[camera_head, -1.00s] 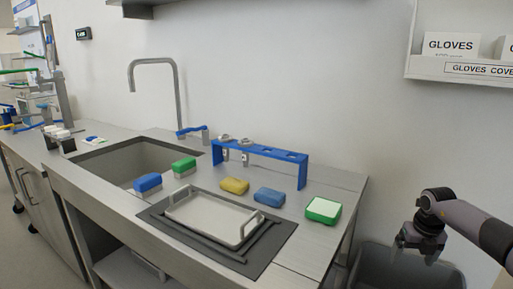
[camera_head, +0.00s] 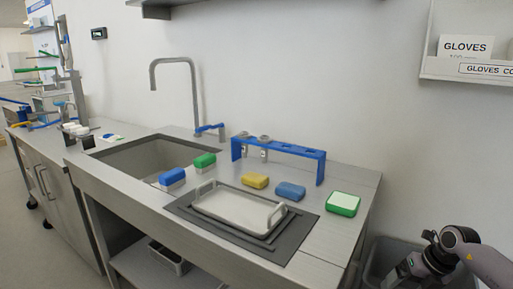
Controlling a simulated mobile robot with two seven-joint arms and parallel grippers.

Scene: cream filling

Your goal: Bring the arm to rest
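My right arm comes in from the right edge, and its gripper (camera_head: 408,274) hangs low at the bottom right, above a grey bin. Its fingertips are dark and small, partly at the frame's lower edge, so I cannot tell whether they are open. It stands apart from the steel counter (camera_head: 325,238). My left arm and gripper are not in view.
A grey bin (camera_head: 378,262) stands right of the counter. A blue rack (camera_head: 290,153) and sink (camera_head: 145,158) are behind and left.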

